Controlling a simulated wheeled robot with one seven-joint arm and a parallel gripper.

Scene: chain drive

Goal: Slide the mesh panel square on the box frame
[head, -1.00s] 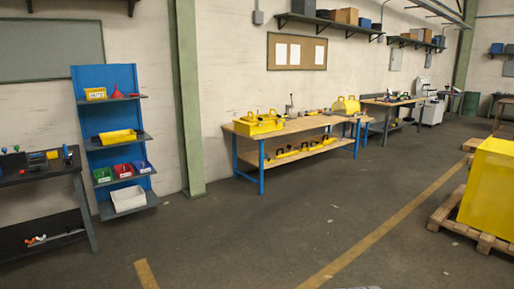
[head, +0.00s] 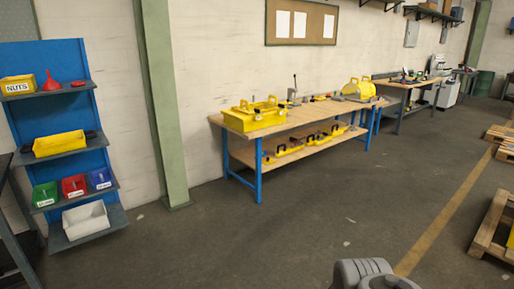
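A yellow box-like piece with black parts on top (head: 250,118) sits at the left end of the wooden workbench (head: 310,116). It may be the box frame; a mesh panel cannot be told apart at this distance. A second yellow piece with a rounded top (head: 357,91) stands at the bench's right end. Several yellow pieces with black handles (head: 288,148) lie on the lower shelf. A grey part of my arm shows at the bottom edge. My gripper's fingers are not in view, and the bench is well ahead of me.
A blue shelf rack (head: 65,150) with bins stands at the left. A green pillar (head: 162,110) rises between it and the bench. Wooden pallets (head: 492,225) lie at the right. The floor before the bench (head: 270,235) is clear.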

